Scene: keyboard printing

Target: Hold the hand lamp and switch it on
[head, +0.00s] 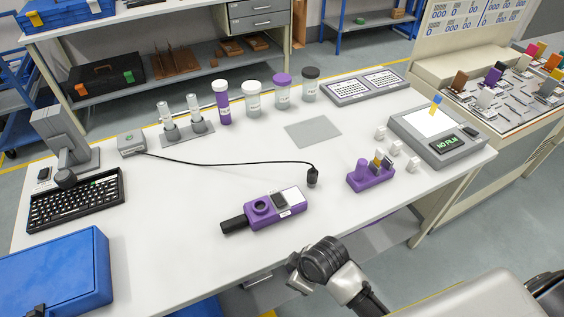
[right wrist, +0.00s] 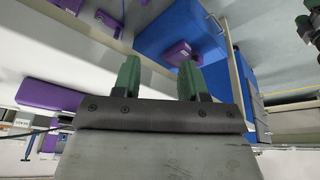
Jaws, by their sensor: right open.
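A purple device with a black handle, which looks like the hand lamp (head: 262,208), lies on the front middle of the white table. Its handle points left, and a dark round part and a pale panel show on top. I cannot tell whether it is lit. My right gripper (head: 298,278) is at the table's front edge, nearer to me than the lamp and apart from it. In the right wrist view my right gripper (right wrist: 159,78) has its two green fingers spread with nothing between them. My left gripper is not in view.
A black corded piece (head: 313,177) stands behind the lamp. A purple holder (head: 371,176) is to the right, near small white cubes and a grey device (head: 438,135). A keyboard (head: 75,200) and blue case (head: 55,275) are left. Table between lamp and keyboard is clear.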

